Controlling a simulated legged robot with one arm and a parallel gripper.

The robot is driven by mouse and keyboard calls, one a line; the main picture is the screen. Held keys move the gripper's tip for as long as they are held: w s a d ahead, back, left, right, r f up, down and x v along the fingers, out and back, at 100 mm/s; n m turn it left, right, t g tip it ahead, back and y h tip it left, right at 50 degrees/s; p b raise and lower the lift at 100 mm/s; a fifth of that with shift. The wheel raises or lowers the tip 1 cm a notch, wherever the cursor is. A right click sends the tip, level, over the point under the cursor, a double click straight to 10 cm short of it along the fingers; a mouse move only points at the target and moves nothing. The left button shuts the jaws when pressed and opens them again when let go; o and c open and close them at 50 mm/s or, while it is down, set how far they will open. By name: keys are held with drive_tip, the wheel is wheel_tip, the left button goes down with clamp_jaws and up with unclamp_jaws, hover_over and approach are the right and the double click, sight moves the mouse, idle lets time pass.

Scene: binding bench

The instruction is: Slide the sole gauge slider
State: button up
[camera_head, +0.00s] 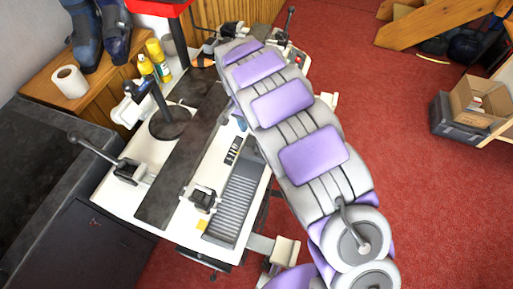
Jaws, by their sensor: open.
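The white binding bench (118,198) stands left of centre, with a long dark plate (180,160) along its top. A small dark block (203,198) sits on the bench's near part, beside a ridged grey tray (235,200). I cannot tell for sure which part is the sole gauge slider; the block may be it. My grey and purple arm reaches from the lower right over the bench's right side to its far end. My gripper does not show; the far end of my arm hides it. The arm also covers part of the bench's right edge.
A lever clamp (128,170) stands at the bench's left edge. A black post on a round base (170,123) rises from the bench. Yellow bottles (155,55), a white roll (70,81) and boots (98,35) are behind. Open red carpet (420,200) lies to the right.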

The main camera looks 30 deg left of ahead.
sight(257, 146)
drive_tip(key=f, duration=0.3)
drive_tip(key=d+f+b, duration=0.1)
drive_tip(key=f, duration=0.2)
drive_tip(key=d+f+b, duration=0.1)
drive_tip(key=f, duration=0.3)
drive_tip(key=shift+s, duration=0.1)
drive_tip(key=shift+c, duration=0.2)
clamp_jaws()
